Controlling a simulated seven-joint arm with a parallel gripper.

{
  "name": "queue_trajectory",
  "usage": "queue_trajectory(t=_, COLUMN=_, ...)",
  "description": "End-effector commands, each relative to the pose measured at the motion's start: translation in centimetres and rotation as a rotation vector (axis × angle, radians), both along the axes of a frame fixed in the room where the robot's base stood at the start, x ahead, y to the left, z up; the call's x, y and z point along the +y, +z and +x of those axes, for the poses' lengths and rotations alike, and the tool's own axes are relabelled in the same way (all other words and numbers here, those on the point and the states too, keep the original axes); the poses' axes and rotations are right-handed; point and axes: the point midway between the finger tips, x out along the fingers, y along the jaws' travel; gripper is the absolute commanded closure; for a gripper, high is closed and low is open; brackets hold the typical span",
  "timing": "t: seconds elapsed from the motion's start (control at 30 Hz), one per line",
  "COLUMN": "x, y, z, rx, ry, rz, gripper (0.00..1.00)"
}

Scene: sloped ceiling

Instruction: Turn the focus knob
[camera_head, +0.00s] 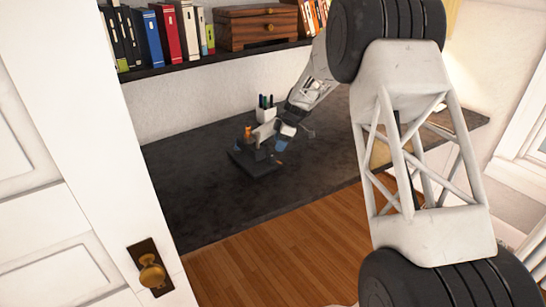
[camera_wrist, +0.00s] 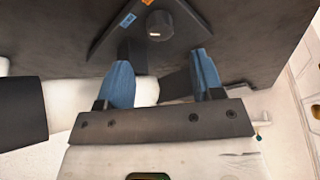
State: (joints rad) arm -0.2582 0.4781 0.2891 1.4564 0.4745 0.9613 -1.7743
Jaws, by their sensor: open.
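The focus knob (camera_wrist: 159,26) is a dark grey round knob with a small white mark, on a dark base plate at the top of the wrist view. My gripper (camera_wrist: 164,68) is open, its two blue fingertips apart and pointing toward the knob, one to each side and short of it. Nothing is seen between the fingertips at the knob. A white cylinder (camera_wrist: 146,90) shows behind the left finger. In the head view, the dark device (camera_head: 254,164) stands on the desk with my gripper at it; the arm hides part, and the knob cannot be made out there.
The dark desk (camera_head: 200,200) has free room left of the device. A white pen cup (camera_head: 266,114) stands close behind. A shelf (camera_head: 190,63) above holds books and a wooden box (camera_head: 256,28). A white door with a brass doorknob (camera_head: 151,272) is at the left front.

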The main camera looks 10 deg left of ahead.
Motion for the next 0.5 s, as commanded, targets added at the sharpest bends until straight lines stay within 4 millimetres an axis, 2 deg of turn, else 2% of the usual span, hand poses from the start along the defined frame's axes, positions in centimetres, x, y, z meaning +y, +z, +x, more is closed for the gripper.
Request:
queue_trajectory(t=0.2, x=-0.08, y=0.1, z=0.39, rx=0.001, ry=0.113, rz=0.009, gripper=0.39)
queue_trajectory(t=0.5, x=-0.07, y=0.1, z=0.38, rx=0.001, ry=0.116, rz=0.009, gripper=0.39)
